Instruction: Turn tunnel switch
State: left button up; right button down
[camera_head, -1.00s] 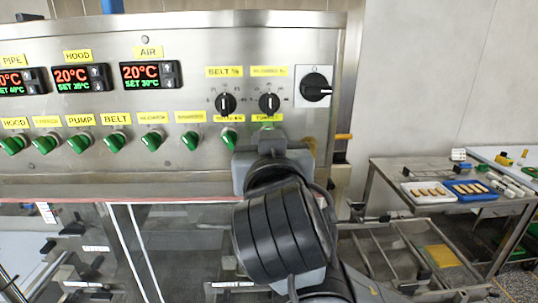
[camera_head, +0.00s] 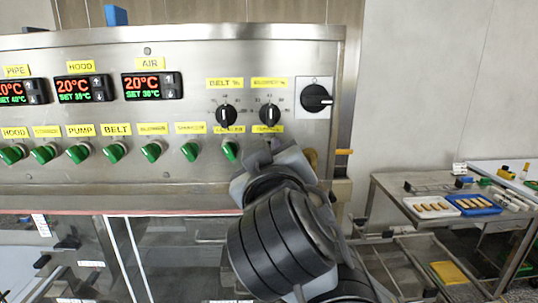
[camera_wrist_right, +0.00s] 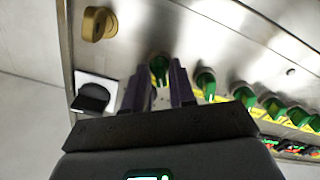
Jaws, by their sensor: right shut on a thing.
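The tunnel switch is the rightmost green knob of the lower row, under a yellow label (camera_head: 267,128). In the head view my right gripper and wrist (camera_head: 275,163) hide it. In the right wrist view the green tunnel switch (camera_wrist_right: 159,67) sits between the two dark fingers of my right gripper (camera_wrist_right: 160,78), which is shut on it. The green knob (camera_wrist_right: 205,82) beside it is outside the fingers. My left gripper is not in view.
A black rotary switch (camera_head: 316,98) and two black dials (camera_head: 227,115) are above the row. A brass-coloured fitting (camera_wrist_right: 97,24) shows in the wrist view. A side table with a white tray (camera_head: 432,215) and a blue tray (camera_head: 474,212) stands at right.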

jog(key=c, duration=1.2)
grip_release()
jog(key=shift+o, duration=0.2)
jog(key=s+b, duration=0.2)
jog(key=s, duration=0.8)
jog(key=shift+s+d, duration=0.35)
jog(key=shift+s, duration=0.05)
